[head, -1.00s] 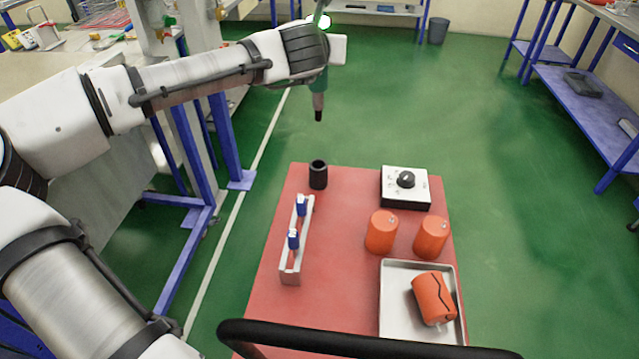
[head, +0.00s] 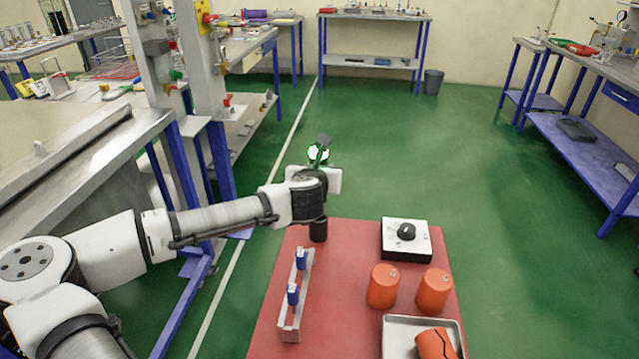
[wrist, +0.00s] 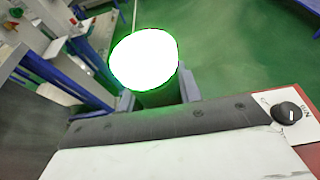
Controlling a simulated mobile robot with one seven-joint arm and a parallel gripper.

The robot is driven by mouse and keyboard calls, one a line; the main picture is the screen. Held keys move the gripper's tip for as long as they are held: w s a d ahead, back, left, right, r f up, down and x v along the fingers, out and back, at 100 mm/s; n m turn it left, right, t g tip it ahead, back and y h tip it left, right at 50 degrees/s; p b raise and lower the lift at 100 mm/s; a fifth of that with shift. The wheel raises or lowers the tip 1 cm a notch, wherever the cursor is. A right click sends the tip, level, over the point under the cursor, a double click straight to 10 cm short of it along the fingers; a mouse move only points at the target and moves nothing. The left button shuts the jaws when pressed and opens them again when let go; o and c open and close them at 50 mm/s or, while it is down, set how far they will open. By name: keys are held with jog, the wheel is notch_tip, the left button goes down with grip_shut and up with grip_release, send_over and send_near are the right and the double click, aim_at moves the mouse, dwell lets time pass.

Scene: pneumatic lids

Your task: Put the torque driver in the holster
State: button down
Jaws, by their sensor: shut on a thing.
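The torque driver (head: 320,153) is green and upright in my gripper (head: 318,182). In the wrist view its bright white, green-rimmed end (wrist: 144,60) sits between the fingers, and my gripper (wrist: 152,97) is shut on it. The holster (head: 319,230) is a black cylindrical cup standing at the far left corner of the red table top. My gripper is directly over the holster in the head view and covers its upper part. The driver's lower end is hidden, so I cannot tell how deep it sits in the cup.
The red table top (head: 345,290) also bears a rack with blue-topped pieces (head: 294,308), a white box with a black knob (head: 405,250), two orange canisters (head: 383,287), and a metal tray (head: 398,340) with another orange canister. A workbench with blue legs stands left.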

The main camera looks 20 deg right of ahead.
jog(key=shift+f+p, duration=0.4)
jog(key=shift+f, duration=1.65)
jog(key=c, duration=1)
grip_release()
jog(key=shift+o, duration=0.2)
jog(key=shift+f+b, duration=0.2)
jog(key=shift+b, duration=0.2)
jog(key=b+v, duration=0.2)
jog(key=v, duration=1.2)
jog(key=shift+w+r, duration=0.2)
jog(key=shift+r, duration=0.2)
